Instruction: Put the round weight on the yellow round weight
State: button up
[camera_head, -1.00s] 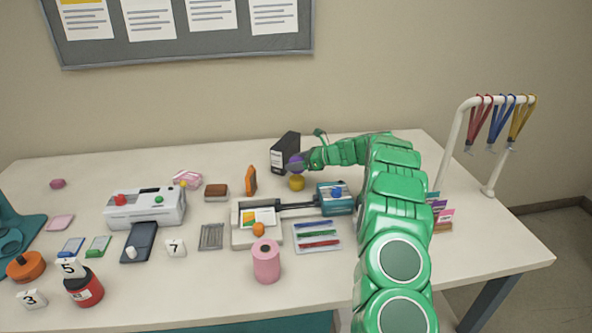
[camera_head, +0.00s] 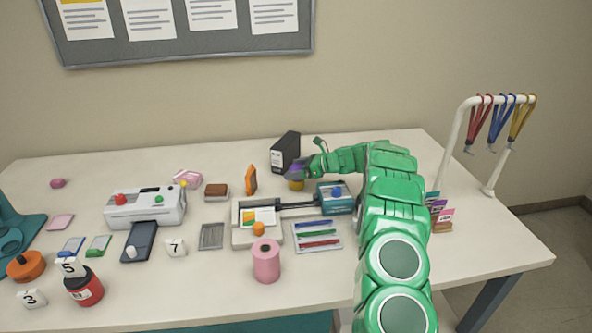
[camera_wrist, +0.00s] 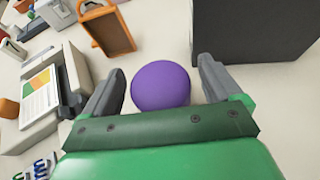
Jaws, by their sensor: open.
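The purple round weight (camera_head: 295,170) sits directly above the yellow round weight (camera_head: 296,185), near the front of the black box, and appears to rest on it. My gripper (camera_head: 299,172) is at the purple weight. In the wrist view, the purple weight (camera_wrist: 160,86) lies between the two grey fingers of my gripper (camera_wrist: 160,85), which stand open with a gap on each side. The yellow weight is hidden in the wrist view, beneath the purple one.
The black box (camera_head: 286,151) stands just behind the weights. An orange frame-like object (camera_head: 250,180) is to their left. Bare table shows at the back left.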

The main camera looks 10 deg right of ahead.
jog(key=shift+s+d+r, duration=0.1)
jog(key=shift+d+r, duration=0.05)
jog(key=shift+r, duration=0.05)
jog(key=v, duration=1.2)
jog(key=s+a+r+n+g+h, duration=0.1)
jog(key=s+a+r+n+g, duration=0.1)
jog(key=s+a+r+n, duration=0.5)
jog(key=s+a+r+n+g+h, duration=0.15)
jog(key=s+a, duration=0.35)
jog(key=s, duration=0.5)
jog(key=s+a+r+n+g+h, duration=0.1)
jog(key=s+a+r+n+g, duration=0.2)
jog(key=s+a+r, duration=0.45)
jog(key=s+d+n+g+h, duration=0.1)
jog(key=s+n+h, duration=0.4)
jog(key=s, duration=1.5)
jog(key=s+d+f+n+h, duration=0.1)
jog(key=s+d+n+h, duration=0.1)
jog(key=s, duration=0.8)
jog(key=s+d+f+n+h, duration=0.1)
jog(key=s+d+n, duration=0.4)
jog(key=s, duration=0.5)
jog(key=shift+s+d+f+h, duration=0.35)
jog(key=shift+d+f, duration=0.35)
jog(key=shift+d, duration=0.15)
